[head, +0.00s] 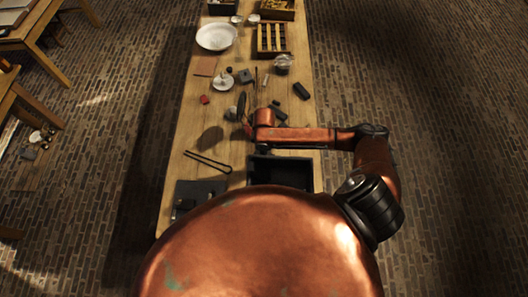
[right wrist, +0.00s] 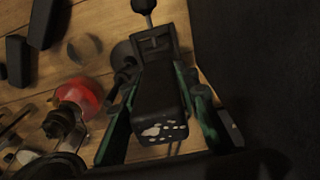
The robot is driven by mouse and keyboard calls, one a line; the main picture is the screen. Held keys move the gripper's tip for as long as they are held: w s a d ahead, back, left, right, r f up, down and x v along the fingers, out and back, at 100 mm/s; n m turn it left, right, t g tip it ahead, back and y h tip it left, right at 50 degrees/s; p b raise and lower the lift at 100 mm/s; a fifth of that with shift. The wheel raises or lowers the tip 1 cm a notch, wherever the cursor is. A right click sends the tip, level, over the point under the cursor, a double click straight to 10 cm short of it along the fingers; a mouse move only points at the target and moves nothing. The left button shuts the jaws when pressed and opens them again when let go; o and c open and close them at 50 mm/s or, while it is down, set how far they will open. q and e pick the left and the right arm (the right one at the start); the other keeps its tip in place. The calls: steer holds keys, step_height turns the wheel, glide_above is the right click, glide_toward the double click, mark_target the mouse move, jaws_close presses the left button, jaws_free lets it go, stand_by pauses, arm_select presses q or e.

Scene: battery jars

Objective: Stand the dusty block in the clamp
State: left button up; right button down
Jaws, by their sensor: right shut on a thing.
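My right gripper (right wrist: 158,88) is shut on a dark, box-shaped block (right wrist: 160,108), with green-edged fingers on both sides of it. Pale specks, like dust, mark the block's near end. Just beyond the block in the right wrist view is a dark metal piece with a round-knobbed rod (right wrist: 152,42), possibly the clamp. I cannot tell whether the block touches it. In the head view my right gripper (head: 247,115) is over the middle of the table, and the held block is not clear there. My left gripper is not in view.
The long wooden table (head: 222,140) carries a white dish (head: 216,36), a slotted wooden rack (head: 271,39), a small red item (head: 204,99) and black tongs (head: 208,161). A black bin (head: 282,170) stands close by my right forearm.

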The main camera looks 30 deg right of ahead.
steer(key=shift+p, duration=0.45)
stand_by(0.4)
steer(key=shift+f, duration=0.9)
stand_by(0.4)
steer(key=shift+p, duration=0.35)
stand_by(0.5)
steer(key=shift+f+b, duration=0.6)
steer(key=shift+f, duration=0.9)
stand_by(0.4)
steer(key=c, duration=1.4)
jaws_free()
step_height(320, 180, up, 12)
